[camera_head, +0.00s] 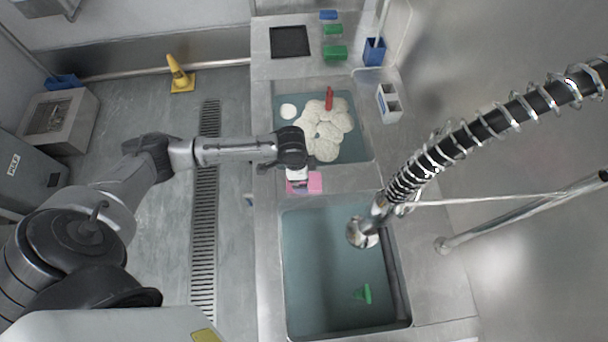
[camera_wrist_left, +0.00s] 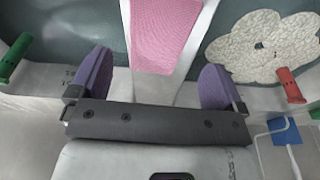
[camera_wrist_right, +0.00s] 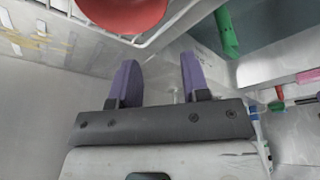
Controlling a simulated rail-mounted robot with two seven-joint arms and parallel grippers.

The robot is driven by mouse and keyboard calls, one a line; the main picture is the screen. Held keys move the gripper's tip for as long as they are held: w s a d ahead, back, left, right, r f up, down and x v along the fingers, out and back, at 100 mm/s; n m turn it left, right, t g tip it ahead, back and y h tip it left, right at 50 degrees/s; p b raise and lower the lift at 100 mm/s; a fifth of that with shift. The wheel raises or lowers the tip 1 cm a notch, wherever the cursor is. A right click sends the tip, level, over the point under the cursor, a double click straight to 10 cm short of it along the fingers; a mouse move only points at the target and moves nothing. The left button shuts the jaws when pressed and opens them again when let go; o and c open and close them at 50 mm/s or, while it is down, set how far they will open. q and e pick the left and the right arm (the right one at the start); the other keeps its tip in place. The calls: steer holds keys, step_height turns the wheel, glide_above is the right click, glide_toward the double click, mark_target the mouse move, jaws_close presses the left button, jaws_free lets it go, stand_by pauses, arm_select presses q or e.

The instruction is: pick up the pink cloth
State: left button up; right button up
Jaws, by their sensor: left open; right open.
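The pink cloth (camera_head: 315,182) lies on the steel divider between the two sinks in the head view. In the left wrist view the pink cloth (camera_wrist_left: 165,35) lies flat ahead of my left gripper, between the lines of its fingers. My left gripper (camera_head: 298,180) is over the cloth's left part and hides some of it. In its wrist view my left gripper (camera_wrist_left: 152,85) is open and empty, its purple fingers wide apart. My right gripper (camera_wrist_right: 156,80) is open and empty, away from the cloth; it does not show in the head view.
The far sink (camera_head: 352,150) holds pale foam and a red-handled tool (camera_head: 329,98). The near sink (camera_head: 330,250) holds water and a green object (camera_head: 363,293). A spring-hose faucet (camera_head: 440,150) hangs over the right side. In the right wrist view, a red bowl-like object (camera_wrist_right: 122,10) is close above.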

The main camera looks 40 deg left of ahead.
arm_select(q)
steer(key=shift+w+d+f, duration=0.1)
steer(key=shift+d+f, duration=0.05)
steer(key=shift+f, duration=0.95)
steer(key=shift+d+f, duration=0.15)
steer(key=shift+f, duration=0.95)
steer(key=c, duration=1)
steer(key=shift+r, duration=0.15)
steer(key=shift+r, duration=0.6)
step_height(320, 180, up, 3)
steer(key=shift+f, duration=0.1)
steer(key=d+r, duration=0.2)
steer(key=d, duration=0.2)
steer(key=d+r, duration=0.2)
steer(key=d, duration=0.1)
steer(key=w+d+r, duration=0.1)
steer(key=d+r, duration=0.1)
steer(key=d, duration=0.2)
steer(key=shift+d+r+p, duration=0.3)
steer(key=shift+d+r, duration=0.05)
steer(key=shift+r, duration=0.05)
